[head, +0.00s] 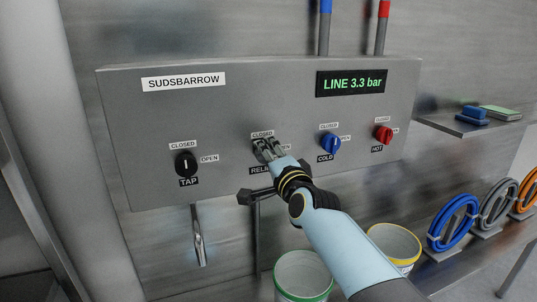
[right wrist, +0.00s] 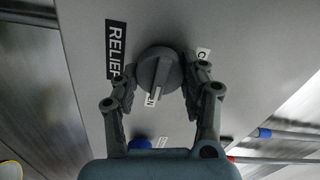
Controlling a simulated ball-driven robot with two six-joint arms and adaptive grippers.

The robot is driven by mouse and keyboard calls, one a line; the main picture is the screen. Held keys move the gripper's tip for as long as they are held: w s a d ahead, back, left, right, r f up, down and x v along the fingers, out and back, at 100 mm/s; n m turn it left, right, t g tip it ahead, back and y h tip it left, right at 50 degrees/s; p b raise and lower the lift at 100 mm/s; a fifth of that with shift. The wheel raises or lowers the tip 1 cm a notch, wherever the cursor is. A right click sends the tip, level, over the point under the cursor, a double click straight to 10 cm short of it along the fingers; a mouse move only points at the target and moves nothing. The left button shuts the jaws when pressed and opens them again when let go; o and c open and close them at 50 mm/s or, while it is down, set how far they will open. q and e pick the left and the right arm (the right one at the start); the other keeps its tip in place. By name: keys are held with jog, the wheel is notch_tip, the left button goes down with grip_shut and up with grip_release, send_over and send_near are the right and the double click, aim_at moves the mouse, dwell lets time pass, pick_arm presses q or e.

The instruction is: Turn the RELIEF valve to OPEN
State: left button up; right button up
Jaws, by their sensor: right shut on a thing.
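The RELIEF valve is a round grey knob (right wrist: 160,72) with a raised bar and a white pointer line. In the right wrist view the line points down, toward a mostly hidden label below the knob (right wrist: 152,98), on the side away from neither RELIEF nor CLOSED. The RELIEF label (right wrist: 114,50) is to the left and the CLOSED label (right wrist: 203,54) to the right. My right gripper (head: 268,149) is shut on the knob, one finger on each side; it hides most of the knob in the head view. My left gripper is not in view.
The panel's display (head: 352,83) reads LINE 3.3 bar. The black TAP knob (head: 186,164) is to the left; blue COLD (head: 330,144) and red HOT (head: 383,134) knobs are to the right. Buckets (head: 303,275) stand below.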

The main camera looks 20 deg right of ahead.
dwell(0.4)
jog(key=o, duration=1.2)
jog(key=s, duration=1.2)
jog(key=shift+d, duration=0.25)
jog(key=shift+f, duration=0.1)
